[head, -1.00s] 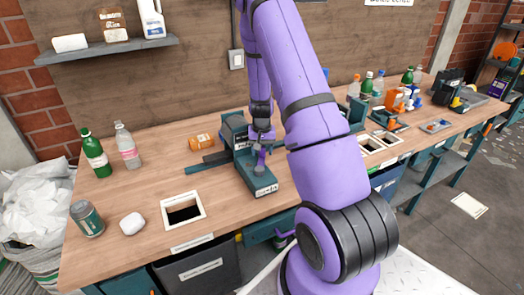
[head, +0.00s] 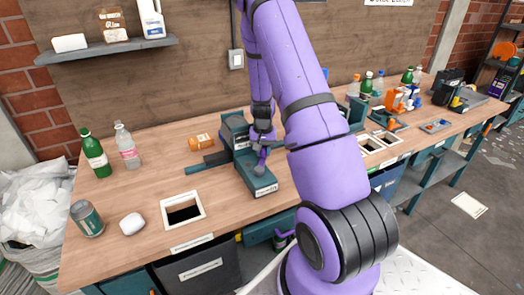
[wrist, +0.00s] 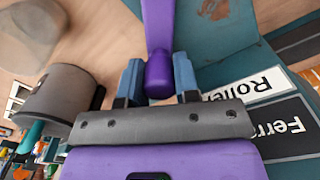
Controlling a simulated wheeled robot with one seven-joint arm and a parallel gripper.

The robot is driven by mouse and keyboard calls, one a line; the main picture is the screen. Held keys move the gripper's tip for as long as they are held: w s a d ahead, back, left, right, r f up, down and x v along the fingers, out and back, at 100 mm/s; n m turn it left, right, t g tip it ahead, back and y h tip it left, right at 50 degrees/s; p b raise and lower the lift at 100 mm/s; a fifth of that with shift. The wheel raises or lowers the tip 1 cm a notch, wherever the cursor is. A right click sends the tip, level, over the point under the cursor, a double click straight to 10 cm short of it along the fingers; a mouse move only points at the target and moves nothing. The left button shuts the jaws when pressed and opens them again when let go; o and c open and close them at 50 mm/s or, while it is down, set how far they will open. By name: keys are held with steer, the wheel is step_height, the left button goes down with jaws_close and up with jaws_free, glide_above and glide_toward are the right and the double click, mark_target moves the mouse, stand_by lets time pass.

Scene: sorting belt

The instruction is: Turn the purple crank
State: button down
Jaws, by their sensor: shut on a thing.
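The purple crank (head: 263,157) is on a teal machine (head: 265,182) in the middle of the bench, partly hidden by my gripper in the head view. In the wrist view the crank (wrist: 158,30) runs down from the top edge to a rounded purple knob. My gripper (wrist: 158,80) is shut on this knob, with one blue finger on each side. In the head view my gripper (head: 263,140) is small and partly covers the machine. Labels reading "Roller" and "Ferr" lie beside the fingers in the wrist view; the second is cut off.
A white-framed opening (head: 182,209) is in the bench left of the machine. An orange-brown bottle (head: 201,141) lies behind it. A green bottle (head: 95,153), a clear bottle (head: 127,146), a can (head: 87,218) and a white lump (head: 132,223) stand at the left. More bottles and tools crowd the right.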

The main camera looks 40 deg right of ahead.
steer(key=s+a+m, duration=0.2)
steer(key=s+m, duration=0.9)
steer(key=m, duration=0.7)
steer(key=shift+s+a, duration=0.15)
steer(key=shift+s, duration=0.1)
steer(key=shift+m, duration=0.3)
steer(key=c, duration=0.8)
jaws_free()
steer(key=shift+c, duration=0.2)
steer(key=shift+r, duration=0.1)
step_height(320, 180, up, 11)
steer(key=shift+f, duration=0.2)
